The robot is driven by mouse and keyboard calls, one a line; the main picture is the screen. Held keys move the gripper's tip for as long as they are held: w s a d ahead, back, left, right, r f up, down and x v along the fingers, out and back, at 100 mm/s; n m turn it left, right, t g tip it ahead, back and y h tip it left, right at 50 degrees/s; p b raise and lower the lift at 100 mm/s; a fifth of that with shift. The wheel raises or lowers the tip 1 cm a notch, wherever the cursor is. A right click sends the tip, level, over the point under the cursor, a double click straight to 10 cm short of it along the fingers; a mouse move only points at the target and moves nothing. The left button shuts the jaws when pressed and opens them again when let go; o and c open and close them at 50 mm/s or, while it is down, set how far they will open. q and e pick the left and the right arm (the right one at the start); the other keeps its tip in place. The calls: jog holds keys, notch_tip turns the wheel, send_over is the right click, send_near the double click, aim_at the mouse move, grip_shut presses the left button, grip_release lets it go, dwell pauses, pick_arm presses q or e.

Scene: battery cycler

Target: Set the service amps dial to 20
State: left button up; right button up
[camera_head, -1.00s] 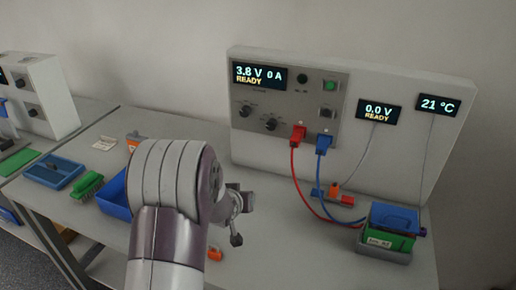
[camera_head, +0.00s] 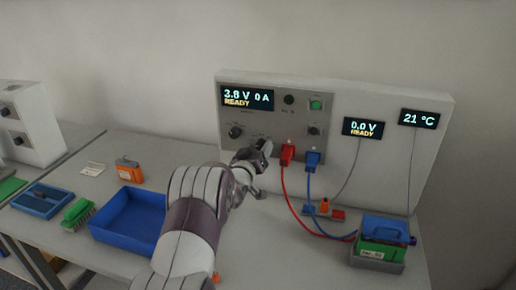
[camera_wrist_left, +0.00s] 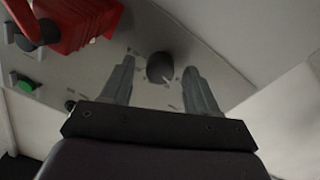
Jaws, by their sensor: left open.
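The grey cycler panel (camera_head: 300,112) stands at the back, its display (camera_head: 247,97) reading 3.8 V, 0 A, READY. One black dial (camera_head: 235,131) shows left of my gripper. A second black dial (camera_wrist_left: 160,67) shows in the left wrist view, between and beyond my fingertips, with a pale pointer mark; its scale is too small to read. In the head view my gripper hides that dial. My left gripper (camera_head: 262,150) is open and close to the panel, its fingers on either side of the dial; I cannot tell if they touch it. My right gripper is not in view.
The red plug (camera_head: 287,153) and blue plug (camera_head: 312,158) sit just right of my gripper, with cables hanging down. The red plug also looms in the left wrist view (camera_wrist_left: 85,22). A blue tray (camera_head: 130,218) and a battery holder (camera_head: 380,255) stand on the bench.

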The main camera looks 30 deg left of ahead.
pick_arm(q)
jog(key=shift+w, duration=0.1)
jog(key=c, duration=1)
jog(key=shift+f+m+b, duration=0.2)
jog(key=shift+m+b, duration=1)
jog(key=shift+b, duration=0.25)
jog(key=shift+c, duration=0.2)
jog(key=m+b, duration=0.9)
jog(key=b, duration=0.1)
jog(key=shift+m+g, duration=0.3)
jog(key=shift+g, duration=0.1)
jog(key=shift+r+m+y+b, duration=0.2)
jog(key=shift+m+y+b, duration=0.2)
jog(key=shift+m+b, duration=1.4)
